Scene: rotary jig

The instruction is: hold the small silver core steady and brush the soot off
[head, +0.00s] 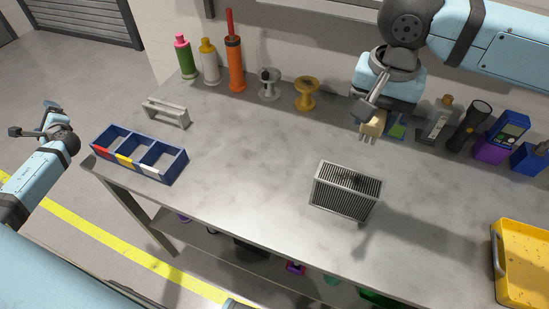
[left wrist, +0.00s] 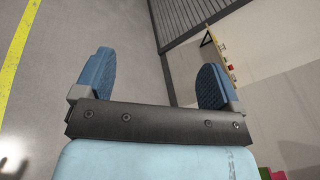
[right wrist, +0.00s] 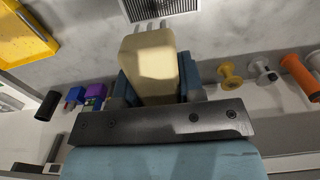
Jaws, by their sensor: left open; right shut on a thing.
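The small silver core (head: 345,193), a finned metal block, stands on the grey workbench with a dark sooty patch on its top. Its finned edge shows at the top of the right wrist view (right wrist: 165,9). My right gripper (head: 369,112) is shut on a cream brush (right wrist: 148,68) with pale bristles. The brush (head: 374,125) is held behind the core, apart from it; the bristles point toward the core in the right wrist view. My left gripper (head: 31,119) is open and empty, out over the floor left of the bench; its spread fingers show in the left wrist view (left wrist: 155,75).
A blue divided tray (head: 178,165) and a grey bracket (head: 166,113) sit at the bench's left. Bottles, an orange tool (head: 235,66) and spools line the back; a flashlight (head: 470,125) and meters are at back right. A yellow tray (head: 497,262) is at right. Bench around the core is clear.

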